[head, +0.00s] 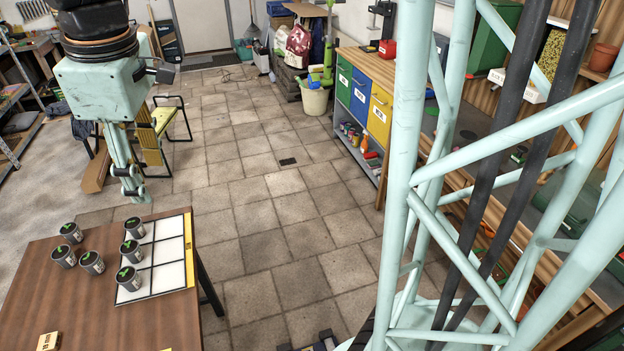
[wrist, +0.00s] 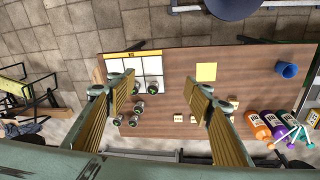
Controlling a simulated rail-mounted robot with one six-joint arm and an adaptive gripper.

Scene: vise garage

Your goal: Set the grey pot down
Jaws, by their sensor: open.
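Several grey pots with green plants stand upright on the brown table. In the head view, one grey pot (head: 134,227), a second (head: 131,251) and a third (head: 128,278) stand in the left column of the white grid board (head: 166,274). Other grey pots (head: 92,262) stand on bare wood to its left. My gripper (head: 132,194) hangs above the table's far edge, apart from the pots. In the wrist view, its fingers (wrist: 156,88) are spread wide with nothing held. Pots (wrist: 152,87) and the board (wrist: 133,64) show below; the left finger partly covers this area.
The table (wrist: 175,65) also bears a yellow square (wrist: 206,72), a blue cup (wrist: 287,70), small labelled blocks (wrist: 178,118) and coloured bottles (wrist: 258,125). A chair (head: 172,122) stands beyond the table. The board's other cells look empty.

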